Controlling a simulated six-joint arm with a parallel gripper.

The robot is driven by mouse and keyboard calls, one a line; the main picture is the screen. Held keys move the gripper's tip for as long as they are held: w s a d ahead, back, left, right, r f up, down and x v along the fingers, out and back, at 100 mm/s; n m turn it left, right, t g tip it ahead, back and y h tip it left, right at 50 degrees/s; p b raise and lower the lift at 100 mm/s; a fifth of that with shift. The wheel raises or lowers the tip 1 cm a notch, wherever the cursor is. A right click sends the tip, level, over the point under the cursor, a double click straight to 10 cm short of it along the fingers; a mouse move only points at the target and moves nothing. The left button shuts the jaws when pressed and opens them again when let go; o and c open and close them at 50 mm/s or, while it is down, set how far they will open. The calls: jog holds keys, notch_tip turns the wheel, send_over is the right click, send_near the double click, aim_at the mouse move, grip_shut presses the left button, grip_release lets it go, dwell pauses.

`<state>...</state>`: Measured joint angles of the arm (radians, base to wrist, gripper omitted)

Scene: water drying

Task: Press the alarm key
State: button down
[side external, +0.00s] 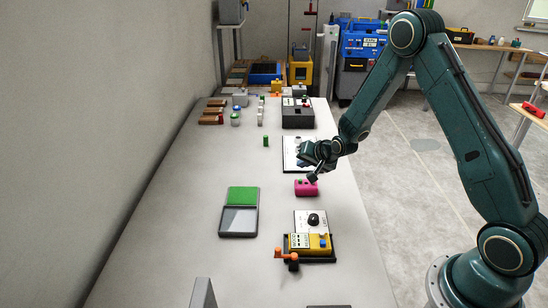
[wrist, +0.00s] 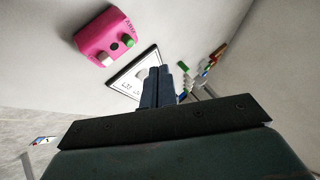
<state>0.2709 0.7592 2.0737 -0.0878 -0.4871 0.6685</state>
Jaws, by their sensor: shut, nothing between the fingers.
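A pink box (side external: 306,187) sits on the bench under my gripper (side external: 313,177). In the wrist view the pink box (wrist: 96,32) is at the upper left, with a green key (wrist: 127,40), a black round spot (wrist: 115,45) and a white key (wrist: 104,60) on one face. Small lettering on the box is too blurred to read surely. My gripper (wrist: 158,73) is shut and empty, its fingertips beside the box in that view. In the side view the fingertips appear just above the box; contact cannot be told. Which key is the alarm key is unclear.
A white panel (side external: 291,154) lies behind the box, and a panel with a black knob (side external: 314,219) lies in front. A yellow device (side external: 310,242) with an orange lever stands nearer. A green-and-grey tray (side external: 238,222) lies left. The bench between the tray and the box is clear.

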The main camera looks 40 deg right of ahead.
jog(key=shift+r, duration=1.35)
jog(key=shift+r, duration=0.1)
jog(key=s+a+r+n+g, duration=0.1)
jog(key=s+a+r+n, duration=0.25)
jog(key=s+r, duration=0.4)
jog(key=s+a+r+n+g, duration=0.15)
jog(key=s+a+r, duration=0.35)
jog(key=r, duration=0.6)
jog(key=s+a+r+n, duration=0.2)
jog(key=s+n, duration=0.1)
jog(key=s, duration=0.8)
jog(key=s+a+r+n+y, duration=0.1)
jog(key=s+a+r+n, duration=0.1)
jog(key=s, duration=0.9)
jog(key=shift+s+r+n+g, duration=0.15)
jog(key=shift+r+n+g, duration=0.3)
jog(key=shift+r, duration=0.2)
